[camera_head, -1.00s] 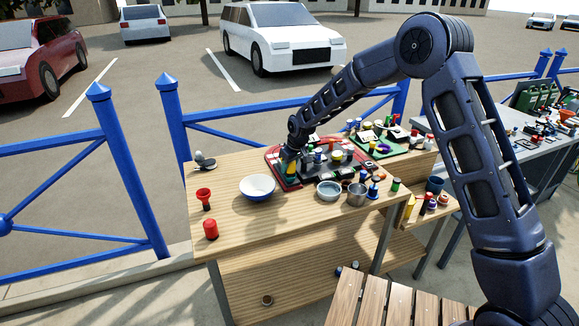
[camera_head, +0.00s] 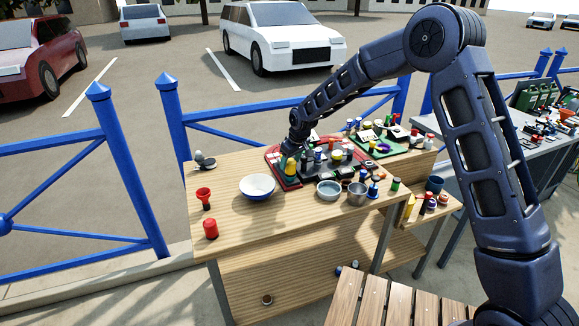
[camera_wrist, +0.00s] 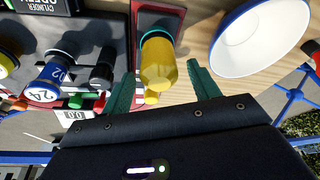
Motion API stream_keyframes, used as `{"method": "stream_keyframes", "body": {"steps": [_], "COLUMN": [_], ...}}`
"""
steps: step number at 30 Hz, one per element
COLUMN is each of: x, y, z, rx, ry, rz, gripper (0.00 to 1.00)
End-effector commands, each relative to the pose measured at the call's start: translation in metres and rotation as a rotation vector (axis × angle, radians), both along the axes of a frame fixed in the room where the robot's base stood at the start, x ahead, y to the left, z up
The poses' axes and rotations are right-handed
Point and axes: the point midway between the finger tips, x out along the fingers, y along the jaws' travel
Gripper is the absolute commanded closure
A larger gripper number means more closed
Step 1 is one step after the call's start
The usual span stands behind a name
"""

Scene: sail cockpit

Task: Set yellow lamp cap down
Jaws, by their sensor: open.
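The yellow lamp cap (camera_wrist: 159,65) stands in the wrist view on the dark, red-edged end of a board, between my gripper's fingertips and apart from both. It shows small in the head view (camera_head: 290,167) at the left end of the red board (camera_head: 291,184). My gripper (camera_wrist: 160,85) is open, with its two green fingers either side of the cap. In the head view my gripper is small above the board's left end, and its fingers are hard to make out there.
A white bowl with a blue rim (camera_wrist: 262,37) is close to the right finger. Blue and black capped items (camera_wrist: 55,72) stand to the left. On the table, a red funnel (camera_head: 204,196), a red cap (camera_head: 210,229) and metal cups (camera_head: 357,193) stand around.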

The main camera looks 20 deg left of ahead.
Motion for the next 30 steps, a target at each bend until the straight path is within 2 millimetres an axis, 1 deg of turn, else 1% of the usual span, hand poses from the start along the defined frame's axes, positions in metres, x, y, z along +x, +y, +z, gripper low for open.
{"method": "stream_keyframes", "body": {"steps": [1, 6, 12, 18, 26, 29, 30], "x": [0.0, -0.005, -0.008, -0.01, -0.011, -0.007, -0.004], "y": [-0.003, -0.012, -0.021, -0.025, -0.026, -0.033, -0.04], "z": [0.012, 0.044, 0.073, 0.087, 0.089, 0.094, 0.099], "rx": [0.003, 0.002, 0.001, 0.001, 0.0, 0.0, 0.0], "ry": [-0.002, -0.002, -0.001, 0.0, 0.0, -0.002, -0.006], "rz": [-0.001, 0.0, -0.001, 0.0, 0.0, -0.01, -0.02], "gripper": [0.39, 0.39, 0.39, 0.39, 0.39, 0.39, 0.39]}}
